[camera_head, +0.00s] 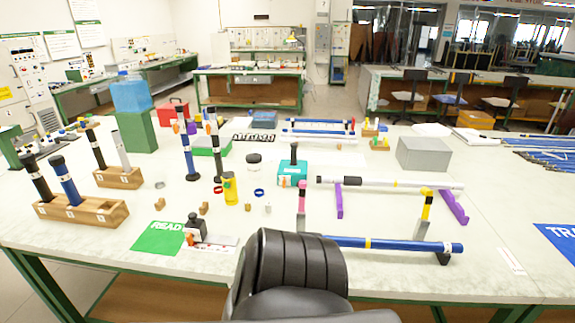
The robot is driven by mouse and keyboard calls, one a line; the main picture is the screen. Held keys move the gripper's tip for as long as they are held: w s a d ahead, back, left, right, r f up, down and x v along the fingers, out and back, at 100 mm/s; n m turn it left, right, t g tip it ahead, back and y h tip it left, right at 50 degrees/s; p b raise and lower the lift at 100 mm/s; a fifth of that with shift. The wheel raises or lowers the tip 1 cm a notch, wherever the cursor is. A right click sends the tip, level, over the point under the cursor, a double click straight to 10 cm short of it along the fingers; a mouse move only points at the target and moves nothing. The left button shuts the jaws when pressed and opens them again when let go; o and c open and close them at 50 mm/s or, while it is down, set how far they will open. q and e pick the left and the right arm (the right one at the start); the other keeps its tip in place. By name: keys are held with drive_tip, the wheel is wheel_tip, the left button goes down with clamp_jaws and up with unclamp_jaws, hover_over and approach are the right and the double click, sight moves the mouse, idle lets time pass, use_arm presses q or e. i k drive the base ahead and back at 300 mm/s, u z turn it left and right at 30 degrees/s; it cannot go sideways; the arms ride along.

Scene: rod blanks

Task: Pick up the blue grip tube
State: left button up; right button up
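Several blue tube-like parts show, and I cannot tell which one is the blue grip tube. A short blue tube (67,180) with a dark top stands upright in a wooden block (108,212) at the front left, beside a black tube (38,179). A long blue rod (400,244) with a yellow band lies level across supports at the front right. Neither of my grippers can be made out; a dark ribbed part of my own body fills the bottom middle.
A second wooden block (118,178) holds more tubes. A teal box (292,173), yellow bottle (230,188), black bottle (195,227) and green mat (157,238) stand or lie mid-table. A silver rod (385,183) rests on purple stands. A grey box (423,153) sits behind.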

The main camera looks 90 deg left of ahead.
sight(397, 246)
drive_tip(key=u, duration=0.05)
drive_tip(key=k, duration=1.1)
drive_tip(key=u, duration=2.05)
drive_tip(key=i, duration=0.5)
drive_tip(key=u, duration=0.1)
drive_tip(key=k, duration=0.5)
drive_tip(key=z, duration=1.55)
drive_tip(key=i, duration=1.25)
drive_tip(key=u, duration=0.55)
